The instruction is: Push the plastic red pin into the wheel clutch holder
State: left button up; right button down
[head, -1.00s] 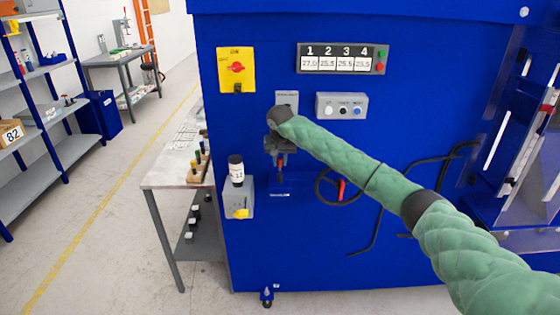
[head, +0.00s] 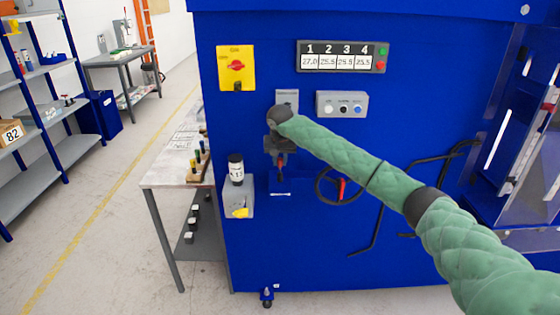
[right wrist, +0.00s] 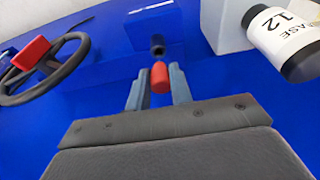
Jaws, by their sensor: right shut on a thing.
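The red pin (right wrist: 160,77) is held between the two grey fingers of my right gripper (right wrist: 159,86) in the right wrist view. In the head view the right gripper (head: 281,160) hangs pointing down in front of the blue machine, with the pin small and hard to make out. A dark cylindrical socket on a blue block, which looks like the clutch holder (right wrist: 157,46), lies just beyond the pin's end. They look apart or nearly touching; I cannot tell exactly. The handwheel (head: 325,199) with its red handle is to the right in the head view. My left gripper is not in view.
A grey box (head: 240,203) with a labelled dark bottle (head: 236,170) stands left of the gripper, close by. The black handwheel (right wrist: 75,70) is near on the other side in the wrist view. A workbench (head: 165,172) stands left of the machine.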

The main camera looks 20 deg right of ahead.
aim_at(280, 162)
jog(key=shift+s+b+x, duration=0.15)
jog(key=shift+b+x, duration=0.5)
jog(key=shift+x, duration=0.15)
jog(key=shift+s+b+x, duration=0.2)
jog(key=shift+b+x, duration=0.45)
jog(key=shift+x, duration=0.1)
dwell(0.4)
jog(key=c, duration=1.2)
grip_release()
jog(key=shift+f, duration=0.1)
jog(key=shift+o, duration=0.2)
jog(key=shift+r, duration=0.25)
jog(key=shift+w+p+v, duration=0.1)
jog(key=shift+w+v, duration=0.1)
jog(key=shift+v, duration=0.7)
jog(key=shift+w+p+v, duration=0.15)
jog(key=shift+w+v, duration=0.05)
jog(key=shift+v, duration=0.7)
jog(key=shift+w+p+v, duration=0.1)
jog(key=shift+w+v, duration=0.1)
jog(key=shift+v, duration=0.7)
jog(key=shift+d+r, duration=0.15)
jog(key=shift+r, duration=0.05)
